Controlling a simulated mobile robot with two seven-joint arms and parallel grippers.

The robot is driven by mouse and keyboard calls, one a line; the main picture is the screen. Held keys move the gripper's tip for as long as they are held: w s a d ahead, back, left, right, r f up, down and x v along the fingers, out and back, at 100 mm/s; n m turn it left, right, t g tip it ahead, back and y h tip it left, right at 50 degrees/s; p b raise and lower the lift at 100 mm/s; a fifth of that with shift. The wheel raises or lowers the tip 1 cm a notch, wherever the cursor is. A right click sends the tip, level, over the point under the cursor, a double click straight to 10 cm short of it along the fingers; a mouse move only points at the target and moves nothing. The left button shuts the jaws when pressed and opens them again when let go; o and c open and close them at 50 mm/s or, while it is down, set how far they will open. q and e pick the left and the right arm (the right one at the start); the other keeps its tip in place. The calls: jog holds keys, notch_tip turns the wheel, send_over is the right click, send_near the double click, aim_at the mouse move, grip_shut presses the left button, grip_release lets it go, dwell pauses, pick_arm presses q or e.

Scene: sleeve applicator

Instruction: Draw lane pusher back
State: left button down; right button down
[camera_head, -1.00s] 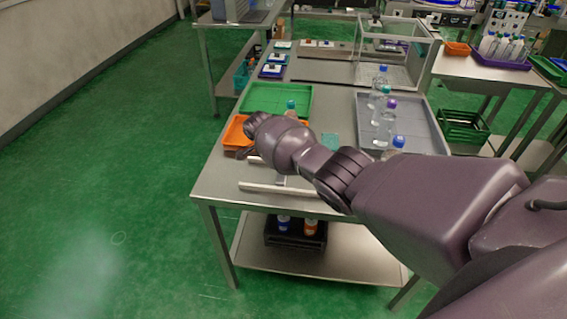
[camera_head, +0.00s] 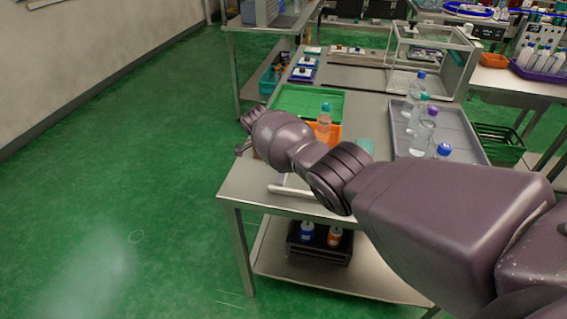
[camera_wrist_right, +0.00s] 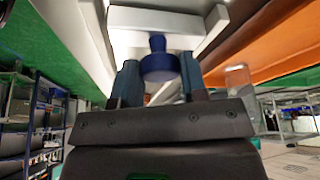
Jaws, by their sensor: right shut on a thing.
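My right gripper (camera_head: 246,136) is at the table's left edge in the head view, partly hidden by its own wrist. In the right wrist view its two fingers (camera_wrist_right: 158,84) stand either side of a dark blue knob (camera_wrist_right: 157,66), shut on it. The knob sits on a white block (camera_wrist_right: 155,20), which I take to be the lane pusher. Pale walls flank the block. In the head view my arm hides the pusher; only a pale lane rail (camera_head: 291,192) shows below my wrist. My left gripper is not in view.
A green tray (camera_head: 283,101) and an orange tray (camera_head: 335,133), mostly hidden, lie behind my wrist, with a teal-capped bottle (camera_head: 325,118) there. A grey tray (camera_head: 465,140) with several capped bottles is at the right. Green floor lies open to the left.

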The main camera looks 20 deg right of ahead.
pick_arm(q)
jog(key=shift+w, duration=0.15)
pick_arm(e)
jog(key=shift+w+a+r, duration=0.1)
jog(key=shift+a+r, duration=0.05)
jog(key=shift+a, duration=0.1)
jog(key=c, duration=1.1)
grip_release()
jog(key=o, duration=0.4)
jog(key=shift+a, duration=0.15)
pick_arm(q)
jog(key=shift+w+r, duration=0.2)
pick_arm(e)
jog(key=shift+o, duration=0.2)
pick_arm(q)
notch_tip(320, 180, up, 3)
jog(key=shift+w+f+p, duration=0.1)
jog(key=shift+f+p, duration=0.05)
jog(key=shift+p, duration=1)
pick_arm(e)
jog(key=v, duration=1)
jog(key=shift+r, duration=0.35)
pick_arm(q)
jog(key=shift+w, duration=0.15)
